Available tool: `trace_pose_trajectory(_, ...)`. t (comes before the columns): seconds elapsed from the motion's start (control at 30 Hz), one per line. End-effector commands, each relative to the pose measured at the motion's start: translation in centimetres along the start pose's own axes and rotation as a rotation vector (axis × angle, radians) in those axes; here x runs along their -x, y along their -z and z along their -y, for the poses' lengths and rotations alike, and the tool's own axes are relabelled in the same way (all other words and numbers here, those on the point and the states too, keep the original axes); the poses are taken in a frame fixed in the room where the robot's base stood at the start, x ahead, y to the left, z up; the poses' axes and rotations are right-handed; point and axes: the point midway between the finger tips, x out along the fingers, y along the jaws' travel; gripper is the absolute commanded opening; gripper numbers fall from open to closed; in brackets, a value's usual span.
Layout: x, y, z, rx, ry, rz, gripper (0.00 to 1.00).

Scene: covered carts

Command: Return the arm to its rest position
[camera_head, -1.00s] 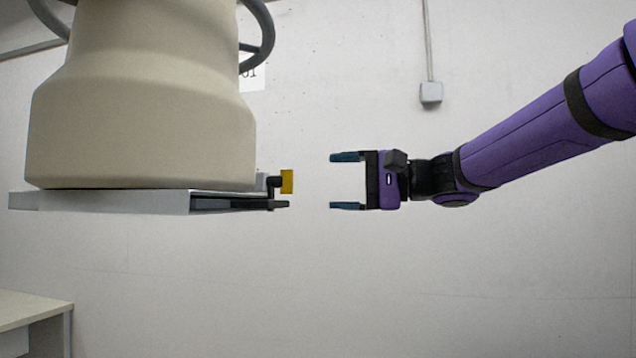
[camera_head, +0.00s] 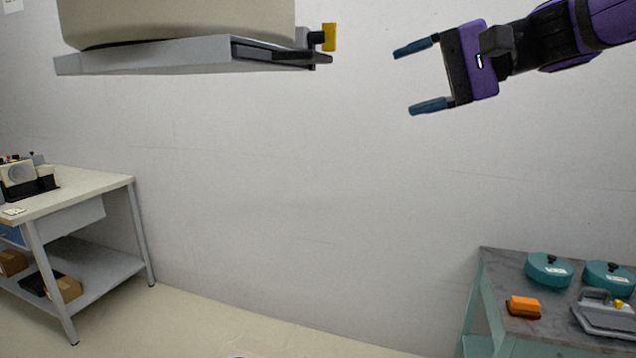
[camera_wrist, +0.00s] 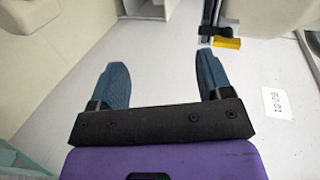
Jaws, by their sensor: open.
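My gripper (camera_head: 418,77) is at the upper right of the head view, on my purple arm. Its two blue fingers are spread, with nothing between them. It stands to the right of a grey plate (camera_head: 150,60) under a large beige body (camera_head: 180,20), with a clear gap between. A yellow-tipped latch (camera_head: 329,37) sticks out at the plate's right end. In the wrist view the fingers (camera_wrist: 163,82) are apart and empty, and the yellow latch tip (camera_wrist: 227,43) shows beyond them to the upper right.
A workbench (camera_head: 85,186) with a device on top and boxes on its shelf stands at left. At lower right a green-framed cart (camera_head: 500,280) holds teal round lids (camera_head: 548,270), an orange block (camera_head: 524,306) and a grey lidded item (camera_head: 603,316).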

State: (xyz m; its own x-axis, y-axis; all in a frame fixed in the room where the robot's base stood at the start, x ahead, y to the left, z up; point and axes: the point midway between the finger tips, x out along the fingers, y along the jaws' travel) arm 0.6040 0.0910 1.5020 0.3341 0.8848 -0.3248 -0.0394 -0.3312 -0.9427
Motion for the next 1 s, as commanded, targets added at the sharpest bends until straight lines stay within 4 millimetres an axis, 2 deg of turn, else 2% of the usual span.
trace_pose_trajectory(0.1, 1.5, -3.2, -4.2, 0.066, -0.189, -0.012, 0.72)
trace_pose_trajectory(0.3, 4.8, -7.4, -11.5, 0.192, -0.51, -0.043, 0.72)
trace_pose_trajectory(0.5, 9.1, -10.5, -18.0, 0.337, -0.815, -0.084, 0.72)
trace_pose_trajectory(0.6, 11.0, -11.5, -20.4, 0.405, -0.941, -0.104, 0.72)
trace_pose_trajectory(0.8, 13.4, -12.5, -23.0, 0.494, -1.092, -0.127, 0.72)
trace_pose_trajectory(1.0, 13.9, -12.6, -23.5, 0.513, -1.123, -0.131, 0.72)
